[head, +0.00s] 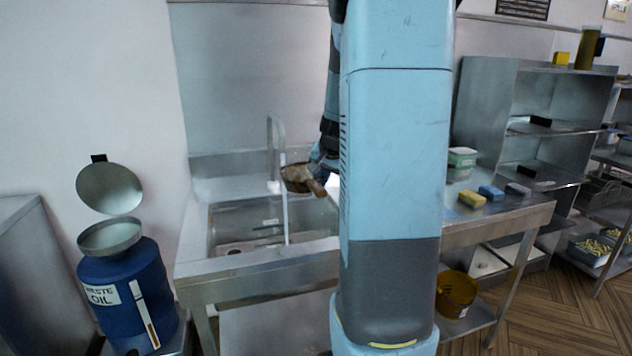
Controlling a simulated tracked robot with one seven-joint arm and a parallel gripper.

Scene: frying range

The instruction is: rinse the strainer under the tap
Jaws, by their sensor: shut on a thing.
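My gripper (322,162) is shut on the strainer (297,174), partly hidden by my own arm and column. The strainer is a round brownish bowl with a light brown handle (317,187), held above the sink basin (225,215). The grey tap (277,130) arches over the basin. A pale, straight stream, seemingly running water, drops below the spout to the basin. It passes at the strainer's left edge; I cannot tell whether it touches the strainer.
A blue waste oil drum (122,285) with its lid up stands left of the sink. A yellow sponge (471,199) and a blue block (491,193) lie on the right counter. An amber bucket (455,292) stands below. My column hides the sink's right side.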

